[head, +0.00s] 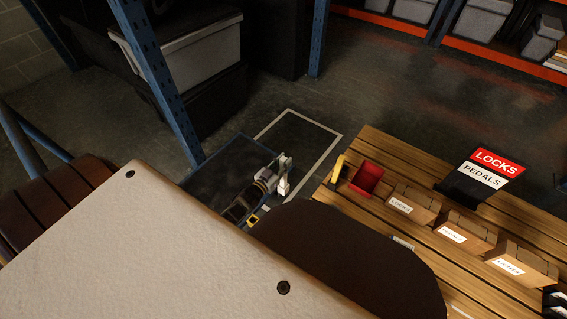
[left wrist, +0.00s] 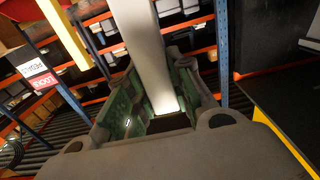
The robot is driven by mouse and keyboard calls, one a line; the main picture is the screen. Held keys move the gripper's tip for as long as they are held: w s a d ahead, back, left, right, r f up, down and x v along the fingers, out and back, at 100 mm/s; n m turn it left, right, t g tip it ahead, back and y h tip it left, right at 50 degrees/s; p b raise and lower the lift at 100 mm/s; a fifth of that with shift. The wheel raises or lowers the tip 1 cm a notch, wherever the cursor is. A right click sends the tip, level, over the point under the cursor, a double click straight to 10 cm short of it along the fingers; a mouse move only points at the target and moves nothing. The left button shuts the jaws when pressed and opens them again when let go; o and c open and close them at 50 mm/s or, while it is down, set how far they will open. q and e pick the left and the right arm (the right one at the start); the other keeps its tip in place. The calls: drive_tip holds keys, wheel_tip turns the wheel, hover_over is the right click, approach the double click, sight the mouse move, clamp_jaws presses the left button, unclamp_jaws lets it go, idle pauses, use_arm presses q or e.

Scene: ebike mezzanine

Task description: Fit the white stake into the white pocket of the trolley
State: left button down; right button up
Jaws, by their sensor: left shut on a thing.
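My left gripper (head: 272,183) shows small near the middle of the head view, beside the left edge of the wooden slatted top. It is shut on the white stake (head: 284,172). In the left wrist view, the white stake (left wrist: 143,35) runs as a long pale bar between the green-lined fingers of my left gripper (left wrist: 152,98). I cannot make out the white pocket or clearly identify the trolley in either view. My right gripper is not in view.
The wooden slatted top (head: 352,215) carries a red bin (head: 367,179), several brown boxes (head: 413,205) and a locks-and-pedals sign (head: 490,168). A yellow piece (head: 338,169) stands at its left edge. A blue rack post (head: 160,80) rises at left. Floor outlines (head: 325,158) lie behind.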

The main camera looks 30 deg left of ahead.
use_arm(q)
drive_tip(key=shift+f+b, duration=0.85)
drive_tip(key=shift+f, duration=0.3)
idle(0.4)
drive_tip(key=c, duration=1.2)
unclamp_jaws()
drive_tip(key=shift+f, duration=0.1)
drive_tip(key=shift+s, duration=0.1)
drive_tip(key=shift+s+a, duration=0.15)
drive_tip(key=shift+s, duration=1.8)
drive_tip(key=shift+s+a, duration=0.2)
drive_tip(key=shift+s, duration=1.8)
drive_tip(key=shift+s+a, duration=0.15)
drive_tip(key=shift+s, duration=1.8)
wheel_tip(320, 180, up, 9)
drive_tip(key=p, duration=0.9)
drive_tip(key=shift+r, duration=0.2)
drive_tip(key=shift+r+p, duration=0.4)
drive_tip(key=shift+p, duration=0.1)
